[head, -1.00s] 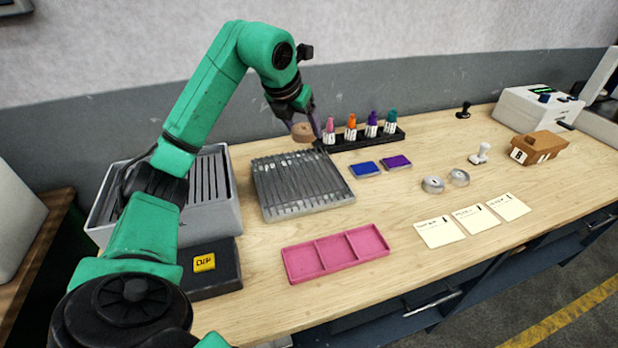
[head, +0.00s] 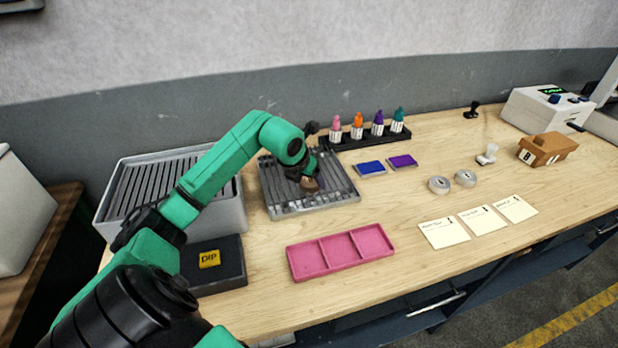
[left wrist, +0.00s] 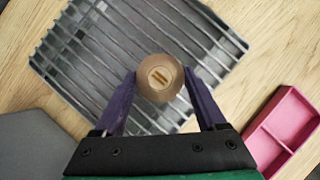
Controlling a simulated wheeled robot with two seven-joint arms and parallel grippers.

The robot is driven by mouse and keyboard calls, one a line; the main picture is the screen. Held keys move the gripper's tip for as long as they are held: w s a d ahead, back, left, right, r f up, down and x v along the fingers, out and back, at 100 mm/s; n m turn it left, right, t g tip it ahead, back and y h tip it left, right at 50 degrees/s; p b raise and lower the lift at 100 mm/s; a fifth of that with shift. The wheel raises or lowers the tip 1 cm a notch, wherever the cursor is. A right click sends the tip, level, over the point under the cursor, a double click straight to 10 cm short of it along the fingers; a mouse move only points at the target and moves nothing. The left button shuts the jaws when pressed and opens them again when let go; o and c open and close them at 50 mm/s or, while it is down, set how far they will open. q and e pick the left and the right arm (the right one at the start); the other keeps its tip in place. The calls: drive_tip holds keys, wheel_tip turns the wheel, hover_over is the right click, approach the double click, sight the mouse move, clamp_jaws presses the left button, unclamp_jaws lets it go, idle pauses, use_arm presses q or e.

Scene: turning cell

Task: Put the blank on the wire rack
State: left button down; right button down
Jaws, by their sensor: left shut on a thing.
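The blank (left wrist: 160,95) is a round brown disc with a small pale mark on its top, seen in the left wrist view. My left gripper (left wrist: 160,88) is shut on it, with one purple finger on each side. In the head view the blank (head: 310,184) shows below my left gripper (head: 308,178), over the wire rack (head: 340,200). The rack is a grey square frame with parallel bars, and it also shows behind the blank in the left wrist view (left wrist: 75,65). I cannot tell whether the blank touches the bars. My right gripper is not in view.
A pink three-part tray (head: 340,252) lies in front of the rack. A grey slatted basin (head: 228,215) and a dark DIP block (head: 225,277) stand left. A bottle holder (head: 362,140) is behind, and ink pads (head: 370,168) are to the right.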

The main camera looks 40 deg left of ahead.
use_arm(q)
drive_tip(key=shift+f, duration=0.2)
unclamp_jaws()
drive_tip(key=shift+s+r, duration=0.1)
drive_tip(key=shift+r, duration=0.25)
drive_tip(key=b+v, duration=0.2)
drive_tip(key=v, duration=0.9)
drive_tip(key=shift+s+r+b, duration=0.15)
drive_tip(key=shift+r+b, duration=0.15)
drive_tip(key=shift+r, duration=0.05)
drive_tip(key=shift+d, duration=0.1)
